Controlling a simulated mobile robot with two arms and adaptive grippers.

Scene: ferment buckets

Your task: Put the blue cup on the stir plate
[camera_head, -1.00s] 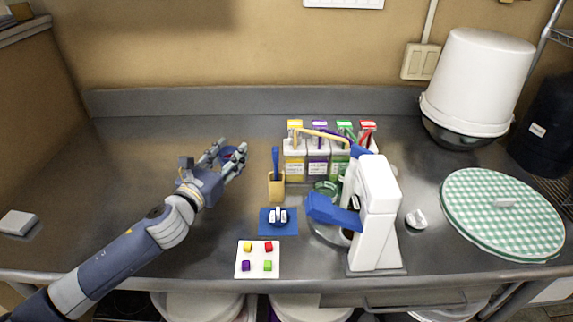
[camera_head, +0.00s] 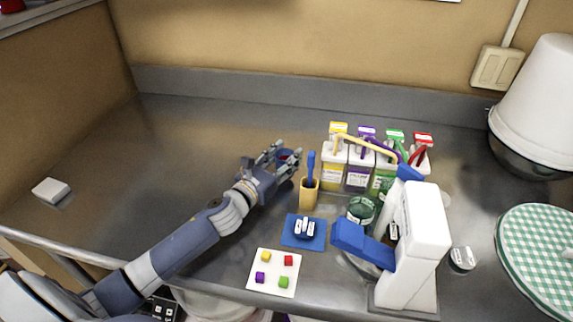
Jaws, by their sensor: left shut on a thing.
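My left gripper (camera_head: 284,156) is shut on the small blue cup (camera_head: 284,153), which has something red showing at its top. The fingers hide much of the cup. The gripper is above the steel counter, just left of the tan holder with a blue tool. I cannot tell for certain which thing is the stir plate. A flat blue square (camera_head: 291,240) with a small blue-and-white device on it lies in front of the holder, and a small flat white box (camera_head: 50,190) lies at the far left. My right gripper is not in view.
The tan holder (camera_head: 309,198) stands close to my gripper. A white-and-blue machine (camera_head: 417,240) with a green glass jar (camera_head: 361,209) is at the right. A white card (camera_head: 274,281) holds colored cubes. The counter's left side is largely clear.

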